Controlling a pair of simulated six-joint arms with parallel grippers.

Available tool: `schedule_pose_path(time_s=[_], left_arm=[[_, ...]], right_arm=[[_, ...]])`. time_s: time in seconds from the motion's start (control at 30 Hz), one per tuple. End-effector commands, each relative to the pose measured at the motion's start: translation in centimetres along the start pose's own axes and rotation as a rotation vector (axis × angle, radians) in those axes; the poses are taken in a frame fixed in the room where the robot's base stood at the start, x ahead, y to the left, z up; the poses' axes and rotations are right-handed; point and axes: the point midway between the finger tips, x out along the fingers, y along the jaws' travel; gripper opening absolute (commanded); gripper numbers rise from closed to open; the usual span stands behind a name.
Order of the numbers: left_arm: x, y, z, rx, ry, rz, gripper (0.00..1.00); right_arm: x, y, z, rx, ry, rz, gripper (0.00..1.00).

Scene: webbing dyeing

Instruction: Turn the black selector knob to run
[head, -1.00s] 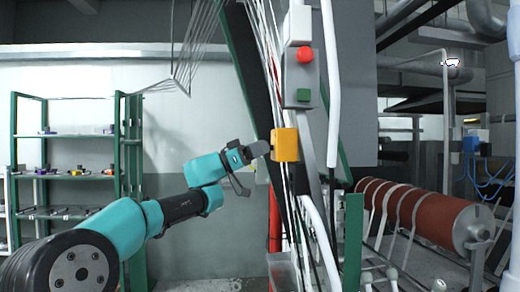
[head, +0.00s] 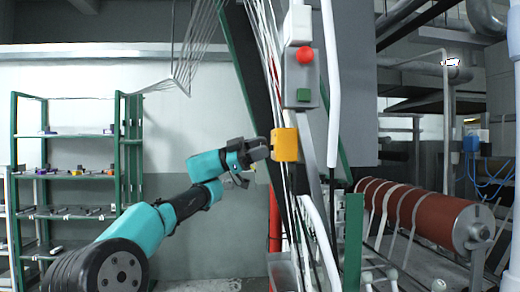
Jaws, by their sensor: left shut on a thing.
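A yellow box (head: 285,145) is mounted on the machine's upright frame, in the middle of the head view. My left gripper (head: 267,147) reaches it from the left, its tips at the box's left side. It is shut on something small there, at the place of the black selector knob. The knob itself is hidden by the dark fingers, so its pointing direction cannot be read. My right gripper is not in view.
A grey control panel (head: 314,78) with a red button (head: 305,56) and a green button (head: 303,95) hangs just above the yellow box. White webbing strands run close by. A green shelf rack (head: 128,170) stands left. A red roller (head: 425,214) lies right.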

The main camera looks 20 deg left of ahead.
Motion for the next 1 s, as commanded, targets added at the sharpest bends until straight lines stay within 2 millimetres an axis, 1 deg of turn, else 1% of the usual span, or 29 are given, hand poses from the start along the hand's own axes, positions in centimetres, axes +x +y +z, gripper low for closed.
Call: schedule_pose_path(time_s=[0.1,0.3,0.8,0.83,1.0], left_arm=[[0.01,-0.02,0.01,0.071,0.0,0.029,0.12],[0.0,-0.01,-0.04,0.144,0.001,0.06,0.12],[0.01,0.01,-0.05,0.17,0.0,0.071,0.12],[0.01,0.01,-0.05,0.17,0.0,0.071,0.38],[0.01,0.0,-0.04,0.169,0.0,0.07,0.54]], right_arm=[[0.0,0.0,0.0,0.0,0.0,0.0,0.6],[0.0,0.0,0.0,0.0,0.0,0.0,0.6],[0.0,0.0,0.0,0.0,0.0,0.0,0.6],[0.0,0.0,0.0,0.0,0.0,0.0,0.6],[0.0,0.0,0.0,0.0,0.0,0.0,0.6]])
